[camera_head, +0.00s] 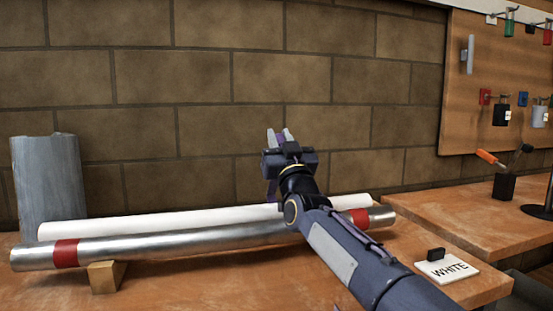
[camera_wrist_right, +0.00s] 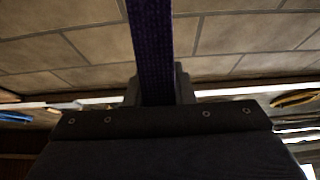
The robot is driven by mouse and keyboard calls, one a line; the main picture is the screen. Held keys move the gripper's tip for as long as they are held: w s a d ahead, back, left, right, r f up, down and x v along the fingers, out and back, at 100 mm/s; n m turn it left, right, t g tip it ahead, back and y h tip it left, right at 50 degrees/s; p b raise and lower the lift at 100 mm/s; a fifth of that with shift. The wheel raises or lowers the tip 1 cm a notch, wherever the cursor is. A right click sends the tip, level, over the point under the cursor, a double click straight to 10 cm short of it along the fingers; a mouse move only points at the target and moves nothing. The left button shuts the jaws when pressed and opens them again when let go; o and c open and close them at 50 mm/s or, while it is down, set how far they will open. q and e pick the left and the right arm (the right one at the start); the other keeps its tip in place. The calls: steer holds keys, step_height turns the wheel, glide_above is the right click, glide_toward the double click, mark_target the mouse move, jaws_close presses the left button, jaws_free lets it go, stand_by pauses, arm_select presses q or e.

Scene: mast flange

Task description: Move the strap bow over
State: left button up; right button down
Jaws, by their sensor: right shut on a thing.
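My right gripper (camera_head: 279,137) is raised in front of the brick wall, above the tubes, fingers pointing up and away. It is shut on a purple strap, the strap bow (camera_wrist_right: 152,45), which runs up between the fingers in the right wrist view. In the head view only a small purple part shows at the fingers, so the bow's full shape is hidden. A white tube (camera_head: 180,220) and a silver tube (camera_head: 190,244) with red bands lie along the bench below. My right arm hides part of both. My left gripper is not in view.
A wooden block (camera_head: 106,277) sits by the silver tube. A grey upright piece (camera_head: 48,185) stands at the far left. A card reading WHITE (camera_head: 447,268) lies at the right, near the bench edge. A pegboard with tools (camera_head: 480,80) hangs at the right.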

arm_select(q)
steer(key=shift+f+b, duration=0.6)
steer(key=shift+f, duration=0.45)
arm_select(e)
steer(key=shift+s+d+f+t, duration=0.2)
steer(key=shift+s+t, duration=0.1)
steer(key=shift+s, duration=0.2)
steer(key=shift+r, duration=0.1)
steer(key=c, duration=1.2)
jaws_free()
steer(key=shift+c, duration=0.2)
steer(key=r, duration=0.1)
steer(key=r+p, duration=0.1)
steer(key=r, duration=0.1)
steer(key=r+p, duration=0.1)
steer(key=shift+s+r, duration=0.15)
steer(key=shift+s, duration=0.2)
arm_select(q)
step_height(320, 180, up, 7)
steer(key=p, duration=0.4)
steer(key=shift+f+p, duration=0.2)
steer(key=shift+p, duration=0.1)
arm_select(e)
steer(key=s+r, duration=0.8)
steer(key=s, duration=0.5)
steer(key=shift+s+d+r, duration=0.15)
steer(key=shift+s+r, duration=0.05)
steer(key=shift+r, duration=0.1)
